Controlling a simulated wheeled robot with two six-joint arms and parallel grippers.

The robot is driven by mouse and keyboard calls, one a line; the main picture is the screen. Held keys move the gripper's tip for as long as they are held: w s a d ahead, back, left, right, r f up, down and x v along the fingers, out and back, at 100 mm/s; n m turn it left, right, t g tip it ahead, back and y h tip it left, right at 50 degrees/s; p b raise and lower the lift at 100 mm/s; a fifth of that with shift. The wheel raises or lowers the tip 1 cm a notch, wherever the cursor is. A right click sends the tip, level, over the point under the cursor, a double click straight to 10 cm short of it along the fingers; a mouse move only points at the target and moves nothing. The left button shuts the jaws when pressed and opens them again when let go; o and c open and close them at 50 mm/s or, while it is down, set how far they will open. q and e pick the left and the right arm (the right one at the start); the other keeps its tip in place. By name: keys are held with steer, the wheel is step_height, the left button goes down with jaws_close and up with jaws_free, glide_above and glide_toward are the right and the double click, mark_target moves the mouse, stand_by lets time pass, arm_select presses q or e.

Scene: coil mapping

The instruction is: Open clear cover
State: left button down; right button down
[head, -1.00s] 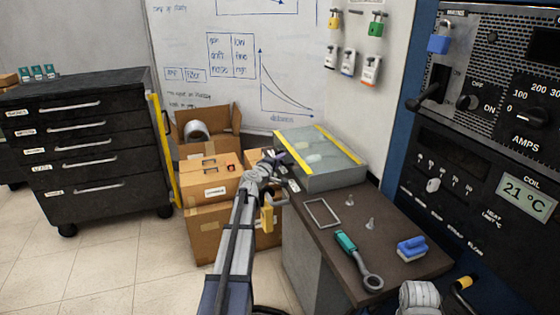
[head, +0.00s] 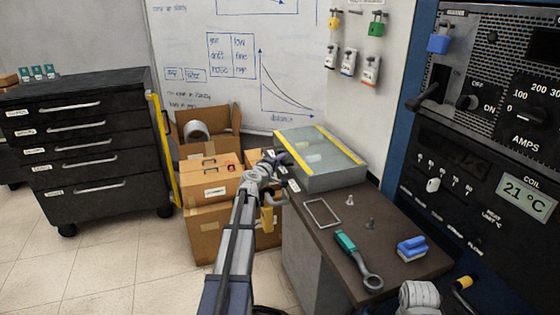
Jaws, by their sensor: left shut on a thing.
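A box with a clear cover (head: 318,147) edged in yellow stripes stands at the back of the dark table. The cover looks closed, lying flat on the box. My left gripper (head: 284,160) is at the left side of the box, near the front left edge of the cover. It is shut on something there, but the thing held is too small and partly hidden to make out. My right gripper is not in view; a light arm part shows at the bottom right edge.
On the table (head: 385,268) lie a grey frame (head: 322,213), small pegs (head: 350,201), a green-handled wrench (head: 358,261) and a blue brush (head: 411,248). Cardboard boxes (head: 210,180) stand left of the table. A control panel (head: 480,130) rises at the right.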

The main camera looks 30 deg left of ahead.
arm_select(q)
step_height(320, 180, up, 8)
steer(key=m+g+p, duration=0.2)
steer(key=p, duration=1)
steer(key=shift+w+d+y, duration=0.1)
steer(key=shift+w+y, duration=0.05)
steer(key=shift+y, duration=0.15)
steer(key=w+d+r+m+g+y+p, duration=0.2)
steer(key=r+p, duration=0.6)
steer(key=p, duration=0.4)
steer(key=w+d+r+m+g+y+p, duration=0.1)
steer(key=w+d+r+g+p, duration=0.4)
steer(key=p, duration=0.8)
steer(key=shift+w+d+r+m+y, duration=0.4)
steer(key=shift+w+d+r+m, duration=0.65)
steer(key=shift+w+r, duration=0.95)
steer(key=shift+d+n, duration=0.2)
steer(key=shift+n, duration=0.05)
steer(key=c, duration=1.2)
jaws_free()
